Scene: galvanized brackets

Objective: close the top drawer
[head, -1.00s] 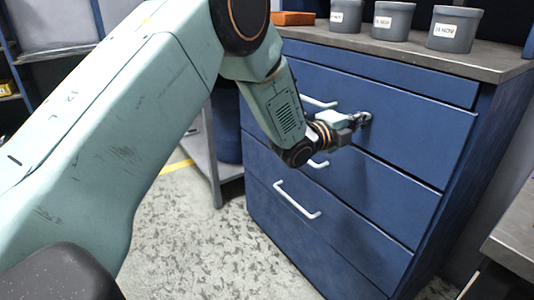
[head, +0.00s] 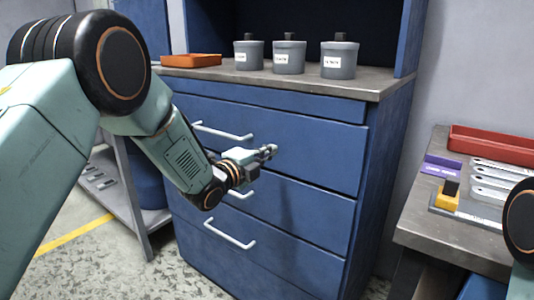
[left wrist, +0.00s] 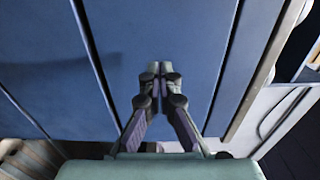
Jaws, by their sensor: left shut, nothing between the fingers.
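The top drawer (head: 310,150) is the upper blue front with a white bar handle (head: 222,131) on the cabinet. Its front looks flush, or nearly so, with the fronts below; no open drawer interior shows. My left gripper (head: 268,152) is shut and empty, in front of the lower middle of this drawer front, right of the handle. In the left wrist view my left gripper (left wrist: 160,68) has its fingertips together against a blue panel (left wrist: 150,30); I cannot tell whether they touch it. My right gripper is out of view.
Grey labelled pots (head: 289,57) and an orange tray (head: 191,60) stand on the cabinet top (head: 330,88). Lower drawers with handles (head: 230,233) are below. At right a bench (head: 415,235) holds a red tray (head: 490,145) and brackets. A grey shelf trolley (head: 125,200) stands left.

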